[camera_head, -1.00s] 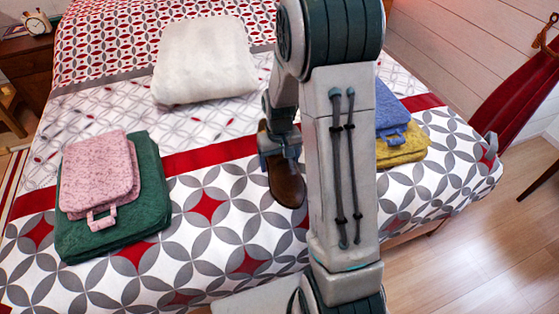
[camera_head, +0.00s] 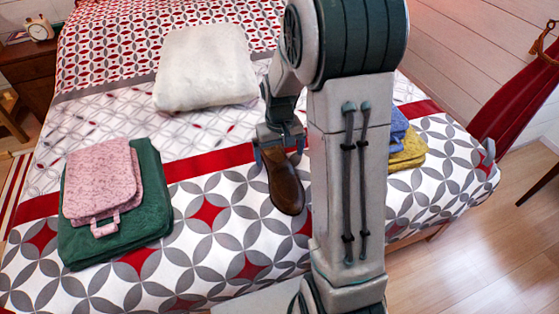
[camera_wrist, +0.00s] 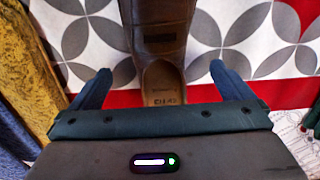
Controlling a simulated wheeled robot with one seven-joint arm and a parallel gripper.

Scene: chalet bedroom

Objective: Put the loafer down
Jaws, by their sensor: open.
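The brown loafer (camera_head: 286,186) lies on the patterned bed cover (camera_head: 205,245), with its toe toward the near edge of the bed. In the wrist view the loafer (camera_wrist: 160,30) shows its open heel end between my fingers. My gripper (camera_head: 278,157) is above the heel end of the loafer. My gripper (camera_wrist: 160,85) is open, with a clear gap between each blue finger and the shoe's sides. My arm hides part of the bed to the right of the loafer.
A white folded blanket (camera_head: 205,68) lies farther back. A yellow towel (camera_head: 410,152) with a blue one (camera_head: 397,130) on it lies right of my arm. Bed cover around the loafer is clear.

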